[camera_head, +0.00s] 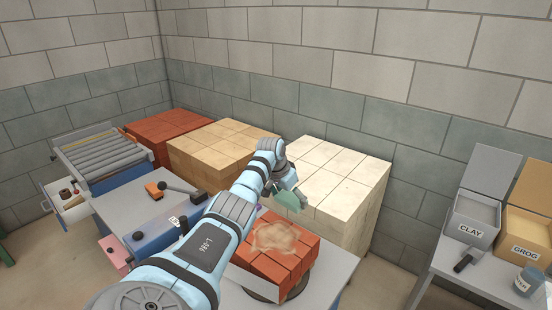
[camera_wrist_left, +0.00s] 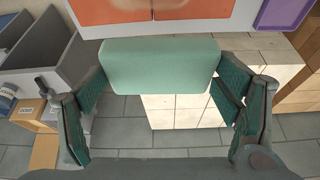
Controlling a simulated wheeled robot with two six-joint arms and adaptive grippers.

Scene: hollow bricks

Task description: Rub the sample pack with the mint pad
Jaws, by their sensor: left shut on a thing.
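The mint pad (camera_head: 289,201) is a pale green block held by my left gripper (camera_head: 285,188). In the left wrist view the pad (camera_wrist_left: 160,68) spans between the two dark green fingers of the gripper (camera_wrist_left: 158,85), which are shut on it. The sample pack (camera_head: 292,262) is a block of red-orange bricks with a dusty beige patch (camera_head: 274,237) on top. It sits tilted on a dark round stand on the table. The pad is just beyond the pack's far edge and looks apart from it. The pack's edge (camera_wrist_left: 130,14) also shows in the left wrist view. My right gripper is not in view.
Stacks of cream (camera_head: 340,185), tan (camera_head: 215,155) and red bricks (camera_head: 165,128) stand behind the table. A roller conveyor (camera_head: 100,155) is at left. Clay (camera_head: 472,222) and grog (camera_head: 525,235) bins stand at right. A purple tray (camera_wrist_left: 283,14) lies near the pack.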

